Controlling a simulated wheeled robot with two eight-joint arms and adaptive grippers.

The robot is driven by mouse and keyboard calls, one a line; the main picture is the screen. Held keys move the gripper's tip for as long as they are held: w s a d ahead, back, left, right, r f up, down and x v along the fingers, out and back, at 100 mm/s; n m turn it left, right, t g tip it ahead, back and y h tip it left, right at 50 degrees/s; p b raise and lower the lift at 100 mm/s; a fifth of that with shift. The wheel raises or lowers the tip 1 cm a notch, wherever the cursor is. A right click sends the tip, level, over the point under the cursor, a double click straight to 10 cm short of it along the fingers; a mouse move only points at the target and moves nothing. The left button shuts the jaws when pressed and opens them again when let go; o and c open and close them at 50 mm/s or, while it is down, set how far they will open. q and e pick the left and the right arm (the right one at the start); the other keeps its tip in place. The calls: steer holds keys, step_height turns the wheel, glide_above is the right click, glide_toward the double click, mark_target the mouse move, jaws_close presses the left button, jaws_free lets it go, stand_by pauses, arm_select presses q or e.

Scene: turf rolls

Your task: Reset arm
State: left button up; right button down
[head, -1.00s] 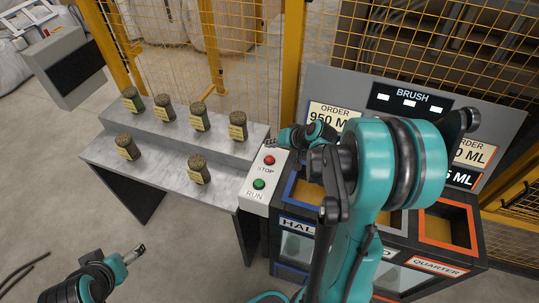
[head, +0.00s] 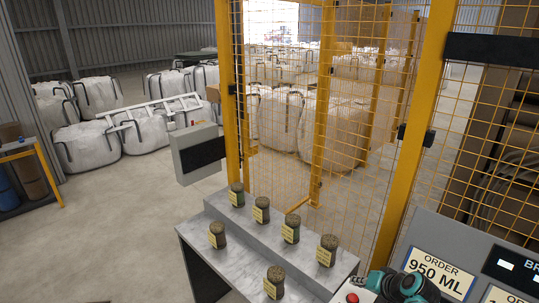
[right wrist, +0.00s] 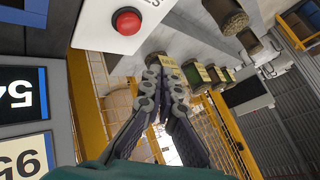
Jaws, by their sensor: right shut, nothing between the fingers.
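My right gripper (head: 370,284) is at the bottom right of the head view, just beside the red stop button (head: 352,297). In the right wrist view my right gripper (right wrist: 160,66) has its fingers together and empty. The red button also shows in that view (right wrist: 126,21), on a white panel (right wrist: 98,34) left of the fingertips. Several turf rolls with yellow labels stand upright on a grey stepped stand (head: 245,262); one roll (head: 275,283) is at its front and another (head: 327,250) at its right. My left gripper is not in the head view.
A yellow mesh fence (head: 318,110) rises behind the stand. An order display (head: 437,268) reading 950 ML is right of my right gripper. A grey box (head: 197,153) is mounted left of the fence. White bulk bags (head: 88,146) lie further back.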

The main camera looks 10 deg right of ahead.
steer(key=s+a+r+n+h+b, duration=0.1)
steer(key=s+a+n, duration=0.1)
steer(key=s+a, duration=0.5)
steer(key=s+a+r+n+g+h+b, duration=0.1)
steer(key=s+a+r+n+b, duration=0.1)
steer(key=s+a, duration=0.5)
steer(key=s+n, duration=0.1)
steer(key=s, duration=0.2)
steer(key=shift+s+a, duration=0.35)
stand_by(2.1)
